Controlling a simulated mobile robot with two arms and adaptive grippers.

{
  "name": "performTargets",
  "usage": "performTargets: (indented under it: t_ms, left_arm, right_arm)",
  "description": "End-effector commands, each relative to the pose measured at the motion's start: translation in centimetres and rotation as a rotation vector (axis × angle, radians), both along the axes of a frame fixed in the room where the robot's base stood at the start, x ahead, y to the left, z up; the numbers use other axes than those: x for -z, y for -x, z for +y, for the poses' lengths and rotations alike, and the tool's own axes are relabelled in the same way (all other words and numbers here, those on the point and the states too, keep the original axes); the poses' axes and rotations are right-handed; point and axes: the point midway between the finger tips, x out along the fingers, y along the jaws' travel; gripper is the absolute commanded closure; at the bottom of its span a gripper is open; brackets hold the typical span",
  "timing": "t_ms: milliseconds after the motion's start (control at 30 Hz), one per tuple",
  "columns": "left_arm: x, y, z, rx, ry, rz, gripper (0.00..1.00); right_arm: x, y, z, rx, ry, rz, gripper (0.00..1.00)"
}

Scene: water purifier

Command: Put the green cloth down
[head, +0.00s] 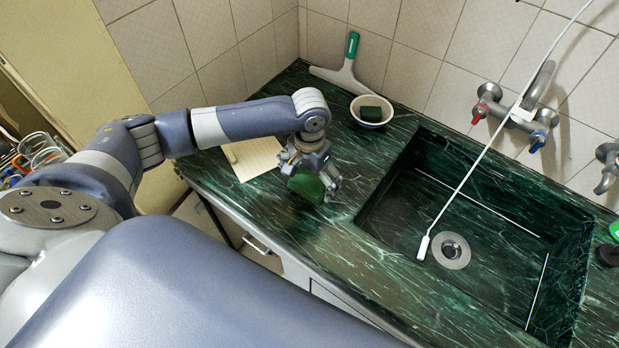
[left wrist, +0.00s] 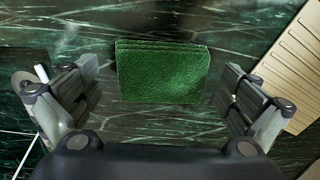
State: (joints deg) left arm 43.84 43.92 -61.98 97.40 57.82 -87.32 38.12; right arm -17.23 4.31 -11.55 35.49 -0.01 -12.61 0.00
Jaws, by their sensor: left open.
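The folded green cloth (head: 306,186) is on or just above the dark green marble counter, left of the sink. In the left wrist view the cloth (left wrist: 161,72) lies between the two spread fingers, with a gap on each side. My left gripper (head: 318,180) is open over the cloth and does not grip it. In the head view the gripper hides part of the cloth. My right gripper is not in view.
A ridged beige board (head: 252,158) lies on the counter left of the cloth. A bowl (head: 372,110) with a dark green block and a squeegee (head: 346,68) are behind. The sink (head: 400,225) is to the right, with a white wand (head: 424,247) hanging in.

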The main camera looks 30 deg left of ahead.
Motion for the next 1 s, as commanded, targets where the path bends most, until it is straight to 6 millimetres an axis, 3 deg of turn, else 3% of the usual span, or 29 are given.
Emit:
performTargets:
  t_ms: [167, 600, 800, 1000]
  left_arm:
    - [-1.5, -0.1, 0.0, 0.0, 0.002, -0.003, 0.0]
    - [-10.3, -0.1, -0.1, 0.0, 0.001, -0.003, 0.0]
    - [-12.0, 0.0, -0.1, -0.001, 0.001, -0.001, 0.0]
    - [-12.3, 0.0, -0.1, 0.0, 0.001, 0.0, 0.0]
  right_arm:
    - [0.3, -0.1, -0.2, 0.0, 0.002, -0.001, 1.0]
    - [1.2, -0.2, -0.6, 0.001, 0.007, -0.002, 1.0]
    - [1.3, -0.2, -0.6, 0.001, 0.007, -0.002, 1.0]
    - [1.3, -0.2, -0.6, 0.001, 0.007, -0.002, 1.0]
